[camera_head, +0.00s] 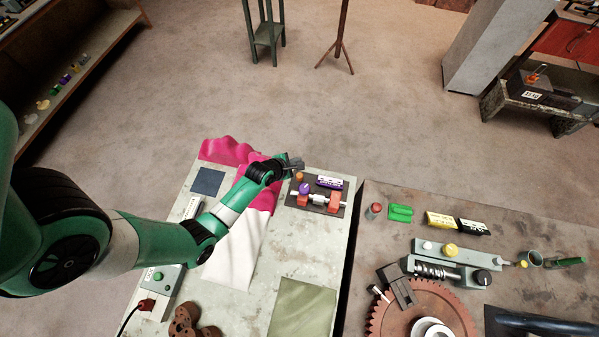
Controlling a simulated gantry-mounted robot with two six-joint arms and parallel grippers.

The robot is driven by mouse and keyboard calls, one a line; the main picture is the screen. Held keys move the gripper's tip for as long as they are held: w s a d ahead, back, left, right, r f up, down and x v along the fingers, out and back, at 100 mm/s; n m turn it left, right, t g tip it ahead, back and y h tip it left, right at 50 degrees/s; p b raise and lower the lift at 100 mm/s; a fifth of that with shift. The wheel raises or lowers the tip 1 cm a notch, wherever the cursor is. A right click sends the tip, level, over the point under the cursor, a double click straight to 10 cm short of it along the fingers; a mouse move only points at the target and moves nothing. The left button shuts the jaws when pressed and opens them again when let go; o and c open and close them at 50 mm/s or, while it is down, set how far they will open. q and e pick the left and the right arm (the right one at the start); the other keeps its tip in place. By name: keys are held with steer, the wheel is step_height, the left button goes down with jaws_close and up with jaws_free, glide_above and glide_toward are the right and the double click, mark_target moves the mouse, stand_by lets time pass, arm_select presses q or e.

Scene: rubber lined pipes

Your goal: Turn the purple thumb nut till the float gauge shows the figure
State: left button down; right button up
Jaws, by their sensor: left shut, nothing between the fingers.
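A small purple knob (305,188), which looks like the thumb nut, sits on a dark base plate (297,203) near the right edge of the left bench. On the same plate are an orange knob (299,176), a purple-and-white block (329,182) and a metal shaft between red blocks (320,198). I cannot tell which part is the float gauge, and any figure is too small to read. My left gripper (296,163) is shut and empty, just beyond the plate's far left corner and apart from the purple knob. My right gripper is not in view.
The left bench (335,236) also holds pink cloth (228,151), a green cloth (303,306) and brown round parts (190,322). A gap separates it from the right bench, which bears a large rust-red gear (440,300) and a grey-green fixture (467,257).

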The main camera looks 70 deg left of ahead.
mark_target(300, 177)
arm_select(q)
steer(key=shift+f, duration=0.1)
step_height(300, 177, down, 8)
steer(key=b, duration=0.8)
steer(key=shift+w+f, duration=0.1)
steer(key=shift+f, duration=0.15)
steer(key=shift+f, duration=0.1)
stand_by(1.5)
steer(key=shift+f+b, duration=0.3)
steer(key=shift+b, duration=0.2)
steer(key=shift+f+b, duration=0.45)
steer(key=shift+f, duration=0.15)
stand_by(0.5)
steer(key=shift+r+p, duration=1)
steer(key=shift+p, duration=0.05)
